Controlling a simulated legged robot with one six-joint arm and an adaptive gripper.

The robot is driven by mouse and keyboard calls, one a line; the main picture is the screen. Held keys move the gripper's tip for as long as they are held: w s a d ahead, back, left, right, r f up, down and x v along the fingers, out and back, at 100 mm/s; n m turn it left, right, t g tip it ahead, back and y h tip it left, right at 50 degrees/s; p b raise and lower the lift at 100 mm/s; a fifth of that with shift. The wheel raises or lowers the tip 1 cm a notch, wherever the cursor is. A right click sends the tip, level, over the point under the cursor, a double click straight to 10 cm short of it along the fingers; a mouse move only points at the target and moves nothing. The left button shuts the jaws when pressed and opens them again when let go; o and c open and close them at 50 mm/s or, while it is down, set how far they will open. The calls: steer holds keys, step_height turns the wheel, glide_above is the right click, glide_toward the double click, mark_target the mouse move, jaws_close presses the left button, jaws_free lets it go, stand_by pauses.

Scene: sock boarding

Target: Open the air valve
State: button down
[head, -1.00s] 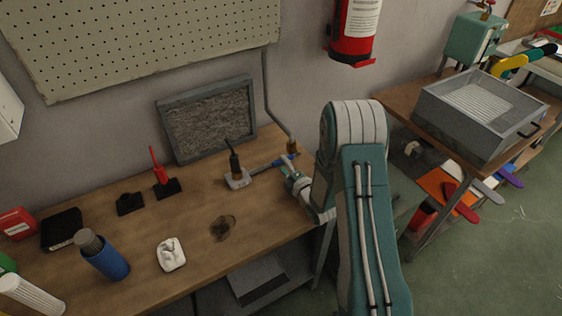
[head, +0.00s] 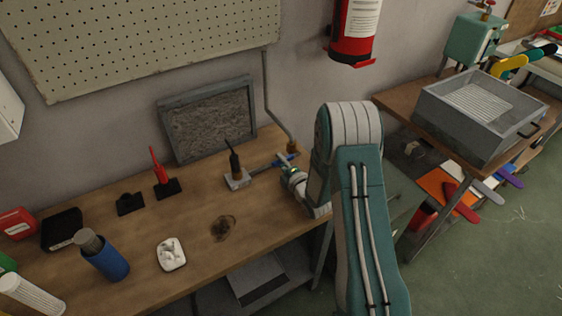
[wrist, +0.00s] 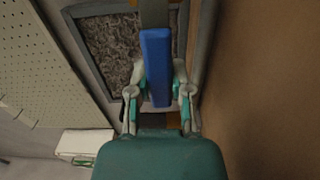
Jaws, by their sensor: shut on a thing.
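The air valve has a blue lever handle (head: 289,157) at the foot of a thin grey pipe (head: 267,95), near the back right of the workbench. In the wrist view the blue handle (wrist: 156,65) stands lengthwise between my two fingers. My gripper (head: 283,166) is shut on the handle; the wrist view shows my fingers (wrist: 160,80) on both sides of it. The brass fitting (head: 292,146) at the pipe's end shows just behind. My arm covers the area to the right of the valve.
A black-nozzled tool on a pale base (head: 237,178) stands just left of the valve. A framed grey filter panel (head: 211,122) leans on the wall behind.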

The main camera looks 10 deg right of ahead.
mark_target(298, 153)
steer(key=m, duration=0.1)
steer(key=r+m, duration=0.1)
steer(key=m, duration=0.1)
steer(key=r+m, duration=0.1)
steer(key=shift+d+r, duration=0.15)
steer(key=shift+d, duration=0.1)
steer(key=m, duration=0.1)
steer(key=d+r+m, duration=0.1)
steer(key=m, duration=0.1)
steer(key=r+m, duration=0.1)
steer(key=m, duration=0.1)
steer(key=shift+w+d, duration=0.2)
steer(key=shift+w, duration=0.1)
steer(key=m, duration=0.1)
steer(key=d+m, duration=0.1)
steer(key=m, duration=0.1)
steer(key=d+r+m, duration=0.1)
steer(key=shift+w+r+m, duration=0.1)
steer(key=shift+w+m, duration=0.2)
steer(key=shift+w+d+r+m, duration=0.15)
steer(key=shift+d+m, duration=0.4)
steer(key=shift+m, duration=0.5)
steer(key=shift+w+d+m, duration=0.15)
steer(key=shift+d+m, duration=0.35)
steer(key=shift+m, duration=0.55)
